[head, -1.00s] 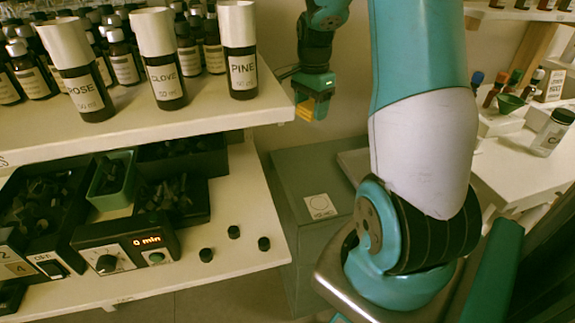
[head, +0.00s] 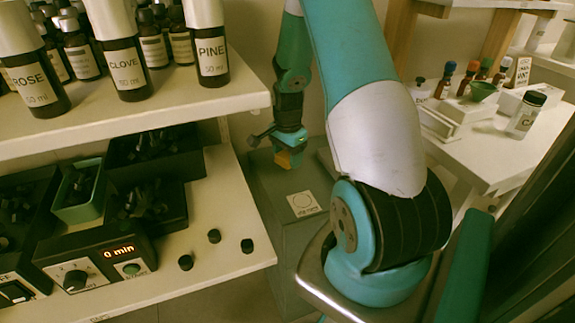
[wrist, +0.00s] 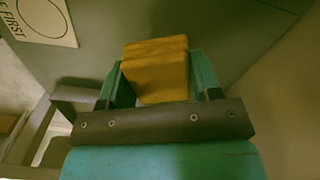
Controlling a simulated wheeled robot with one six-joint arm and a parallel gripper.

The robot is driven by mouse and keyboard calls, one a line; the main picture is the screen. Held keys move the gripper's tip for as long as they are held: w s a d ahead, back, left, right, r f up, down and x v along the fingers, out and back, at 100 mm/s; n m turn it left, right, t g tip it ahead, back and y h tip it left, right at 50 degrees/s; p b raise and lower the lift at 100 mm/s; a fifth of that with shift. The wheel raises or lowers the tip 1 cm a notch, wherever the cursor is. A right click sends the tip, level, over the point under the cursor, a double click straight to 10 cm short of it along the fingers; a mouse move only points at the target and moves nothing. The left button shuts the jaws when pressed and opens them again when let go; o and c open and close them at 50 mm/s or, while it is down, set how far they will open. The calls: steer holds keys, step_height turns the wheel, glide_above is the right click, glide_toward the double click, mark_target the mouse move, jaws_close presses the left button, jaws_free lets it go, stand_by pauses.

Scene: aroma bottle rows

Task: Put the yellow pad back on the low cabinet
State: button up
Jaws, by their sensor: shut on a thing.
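My gripper (head: 289,158) is over the grey-green low cabinet (head: 262,183) in the head view. In the wrist view my gripper (wrist: 155,78) is shut on the yellow pad (wrist: 157,66), a small block between the two teal fingers.
A shelf (head: 150,117) at left holds several bottles, among them one marked PINE (head: 211,50). Below it are dark bins, a timer box (head: 100,262) and small black caps. A white table (head: 470,150) with small bottles stands at right. The cabinet top around the label is clear.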

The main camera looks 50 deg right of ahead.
mark_target(288, 164)
steer(key=shift+f, duration=1.5)
steer(key=shift+f, duration=0.1)
steer(key=o, duration=1)
steer(key=shift+c, duration=0.2)
step_height(288, 164, up, 12)
steer(key=shift+r+p, duration=0.15)
steer(key=shift+p, duration=0.7)
